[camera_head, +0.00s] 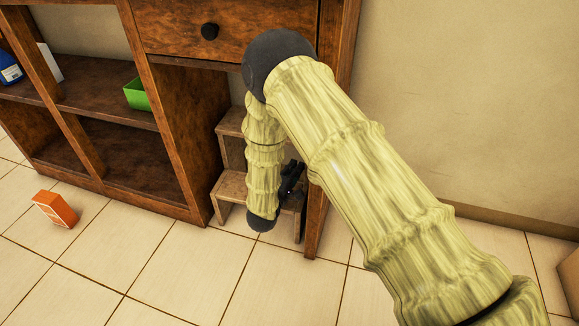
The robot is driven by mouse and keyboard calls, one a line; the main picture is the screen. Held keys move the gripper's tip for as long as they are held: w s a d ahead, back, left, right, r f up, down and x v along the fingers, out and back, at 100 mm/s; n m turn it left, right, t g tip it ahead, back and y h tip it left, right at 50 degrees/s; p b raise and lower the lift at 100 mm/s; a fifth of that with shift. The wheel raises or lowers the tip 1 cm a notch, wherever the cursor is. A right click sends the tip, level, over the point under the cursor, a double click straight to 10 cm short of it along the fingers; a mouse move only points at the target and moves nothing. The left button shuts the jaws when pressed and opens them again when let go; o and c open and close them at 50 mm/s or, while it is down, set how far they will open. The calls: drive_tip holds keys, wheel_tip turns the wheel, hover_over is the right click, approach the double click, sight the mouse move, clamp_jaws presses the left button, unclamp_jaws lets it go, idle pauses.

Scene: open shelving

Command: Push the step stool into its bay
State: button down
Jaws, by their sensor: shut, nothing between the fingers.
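The step stool (232,187) is wooden, with an upper and a lower step. It stands on the tiled floor within the open bay under the drawer, between the shelf unit's side panel and the right leg. My arm covers much of its middle and right side. My gripper (290,178) is dark and small in view, at the right part of the stool near the lower step. It is shut with nothing in it. Whether it touches the stool cannot be told. The back of the bay is hidden.
The wooden shelving (178,140) holds a green box (137,94) and a blue bottle (10,70). An orange box (55,209) lies on the floor at left. A drawer (170,28) with a black knob is above.

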drive_tip(key=shift+w+a, duration=0.15)
drive_tip(key=shift+a, duration=0.2)
drive_tip(key=a+p, duration=0.1)
drive_tip(key=a, duration=0.1)
drive_tip(key=a+p, duration=0.1)
drive_tip(key=shift+w+a+r, duration=0.1)
drive_tip(key=shift+a+r, duration=0.1)
drive_tip(key=shift+a, duration=0.15)
drive_tip(key=p+v, duration=0.2)
drive_tip(key=v, duration=0.2)
drive_tip(key=p+v, duration=0.2)
drive_tip(key=v, duration=0.3)
drive_tip(key=shift+d+f, duration=0.1)
drive_tip(key=shift+f, duration=0.1)
